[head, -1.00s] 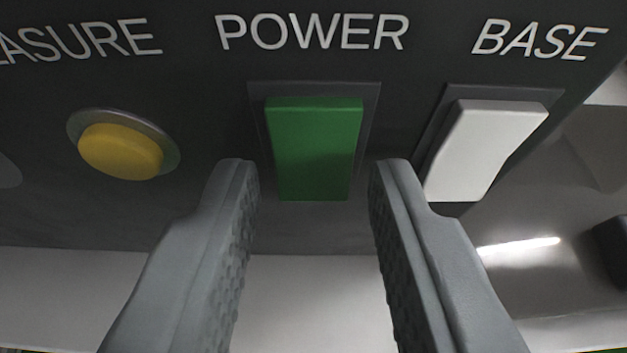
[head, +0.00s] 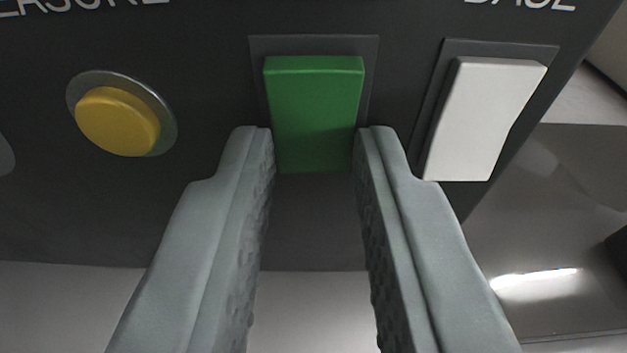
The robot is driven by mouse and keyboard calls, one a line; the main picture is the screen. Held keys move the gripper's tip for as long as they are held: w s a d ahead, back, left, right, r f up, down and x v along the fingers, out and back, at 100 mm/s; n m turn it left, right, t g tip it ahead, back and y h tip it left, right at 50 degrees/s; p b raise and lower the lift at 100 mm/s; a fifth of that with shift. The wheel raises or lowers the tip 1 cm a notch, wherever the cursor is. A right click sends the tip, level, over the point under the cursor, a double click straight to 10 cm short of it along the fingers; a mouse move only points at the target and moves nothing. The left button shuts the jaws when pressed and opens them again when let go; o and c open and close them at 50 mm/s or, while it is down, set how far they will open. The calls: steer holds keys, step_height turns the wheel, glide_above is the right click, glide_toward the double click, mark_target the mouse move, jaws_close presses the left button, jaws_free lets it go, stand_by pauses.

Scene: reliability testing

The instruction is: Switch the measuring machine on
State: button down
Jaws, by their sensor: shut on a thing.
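The measuring machine's dark panel (head: 190,215) fills the upper part of the head view. The green rocker switch (head: 315,105) sits at its middle, in a dark frame; the POWER label above it is now out of view. My gripper (head: 314,140) comes from below, with one grey finger on each side of the switch's lower part. The fingers are shut on the green switch at its lower left and right edges. The switch's lower end stands out toward me.
A round yellow button (head: 118,121) in a metal ring is left of my left finger. A white rocker switch (head: 483,118) under the partly cut-off BASE label is close to my right finger. A pale surface (head: 310,305) lies below the panel.

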steer(key=shift+t, duration=0.3)
steer(key=c, duration=1.5)
jaws_free()
steer(key=shift+s, duration=0.1)
steer(key=s, duration=0.5)
steer(key=s+r, duration=0.1)
steer(key=s, duration=0.5)
steer(key=s+r, duration=0.1)
steer(key=s, duration=0.5)
steer(key=shift+r, duration=0.1)
